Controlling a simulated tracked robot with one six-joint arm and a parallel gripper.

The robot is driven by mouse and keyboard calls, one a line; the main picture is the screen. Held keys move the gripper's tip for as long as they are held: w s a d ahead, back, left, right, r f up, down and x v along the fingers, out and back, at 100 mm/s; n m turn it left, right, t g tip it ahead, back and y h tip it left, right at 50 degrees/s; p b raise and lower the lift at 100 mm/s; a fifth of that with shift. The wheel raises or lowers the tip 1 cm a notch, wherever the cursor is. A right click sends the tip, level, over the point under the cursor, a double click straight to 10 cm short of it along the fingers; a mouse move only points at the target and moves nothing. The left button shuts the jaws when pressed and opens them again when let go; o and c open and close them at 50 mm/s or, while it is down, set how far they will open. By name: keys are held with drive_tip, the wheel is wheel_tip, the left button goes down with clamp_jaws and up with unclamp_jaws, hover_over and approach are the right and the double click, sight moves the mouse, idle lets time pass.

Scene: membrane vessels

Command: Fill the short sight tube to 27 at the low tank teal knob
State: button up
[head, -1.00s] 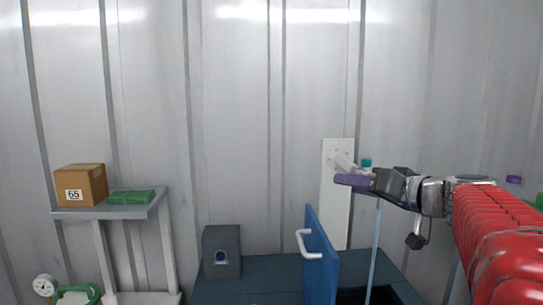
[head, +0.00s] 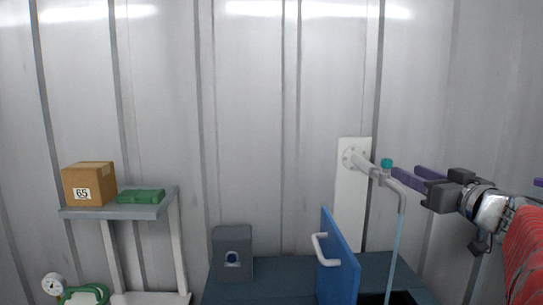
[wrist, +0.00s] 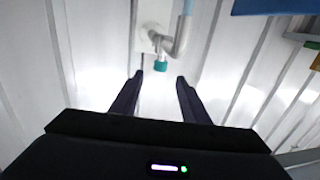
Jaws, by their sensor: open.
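The teal knob (head: 387,163) sits on top of a pale wall tap (head: 372,170) with a down-bent spout. A thin light-blue stream (head: 393,255) runs down from the spout. My gripper (head: 408,172) is open and empty just right of the knob, its purple fingers pointing toward the tap. In the wrist view the knob (wrist: 160,66) appears just beyond the open fingertips (wrist: 160,76), roughly centred between them and apart from them. I cannot make out the short sight tube or its level in either view.
A blue upright panel with a white handle (head: 340,255) stands left of the stream, beside a dark opening (head: 377,298) in the blue-grey bench top. A dark grey box (head: 232,253) stands on the bench. A shelf at left (head: 110,213) holds a cardboard box (head: 89,184) and a green item.

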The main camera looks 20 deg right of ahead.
sight(377, 170)
drive_tip(key=shift+w, duration=0.15)
drive_tip(key=w, duration=0.4)
drive_tip(key=w+d, duration=0.1)
drive_tip(key=w, duration=0.8)
drive_tip(key=shift+w+d, duration=0.25)
drive_tip(key=c, duration=1.1)
